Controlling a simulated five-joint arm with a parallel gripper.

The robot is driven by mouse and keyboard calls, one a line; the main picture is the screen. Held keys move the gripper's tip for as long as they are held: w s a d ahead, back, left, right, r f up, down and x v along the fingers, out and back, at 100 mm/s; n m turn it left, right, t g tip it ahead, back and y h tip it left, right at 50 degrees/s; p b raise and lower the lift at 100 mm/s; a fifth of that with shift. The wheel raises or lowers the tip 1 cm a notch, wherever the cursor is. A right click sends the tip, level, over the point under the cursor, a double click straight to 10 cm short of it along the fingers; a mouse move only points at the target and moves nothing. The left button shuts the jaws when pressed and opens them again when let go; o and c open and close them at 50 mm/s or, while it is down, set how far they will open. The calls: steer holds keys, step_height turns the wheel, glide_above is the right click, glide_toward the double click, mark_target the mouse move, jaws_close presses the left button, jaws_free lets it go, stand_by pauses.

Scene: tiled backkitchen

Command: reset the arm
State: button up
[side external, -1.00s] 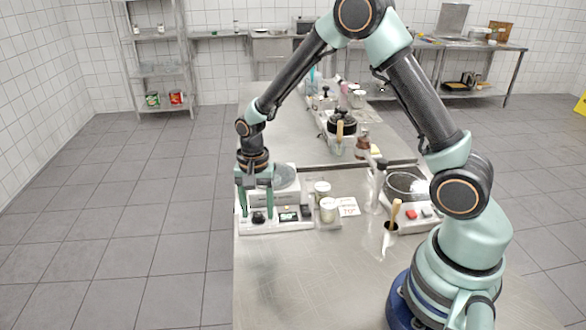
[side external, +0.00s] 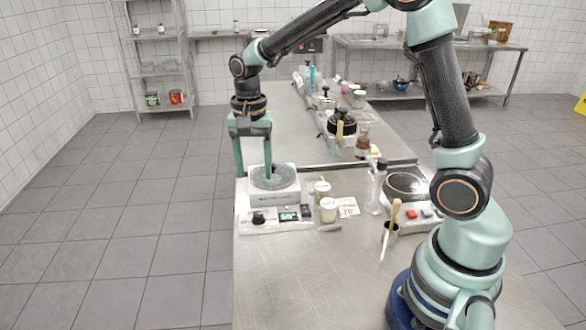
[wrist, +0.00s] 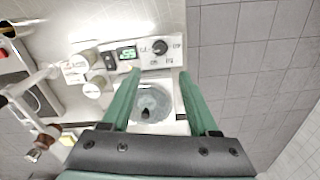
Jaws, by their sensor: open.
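My gripper (side external: 253,172) is open and empty, with its green fingers pointing down. It hangs above the left part of the steel table, over a white device with a round glass-like dish (side external: 272,177) on top. In the wrist view the two fingers of my gripper (wrist: 158,78) are spread apart. The dish (wrist: 150,102) shows between and beyond them, with a small dark knob on it. The device's front panel (side external: 280,217) has a black knob and a lit green display. I cannot tell the exact gap between the fingertips and the dish.
Two small lidded jars (side external: 328,210) and a card marked 70 (side external: 348,207) stand right of the device. A clear bottle (side external: 377,187), a cup with a wooden-handled tool (side external: 391,228) and a second device (side external: 407,184) are farther right. The table's front (side external: 300,280) is clear.

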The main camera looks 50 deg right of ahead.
steer(key=shift+r, duration=0.25)
steer(key=s+d+r+n+t, duration=0.1)
steer(key=s+r+n+t, duration=0.4)
steer(key=s+r+n, duration=0.4)
steer(key=shift+s+r+n+t, duration=0.35)
steer(key=shift+s+n, duration=0.85)
steer(key=shift+s, duration=1.15)
steer(key=shift+d, duration=0.1)
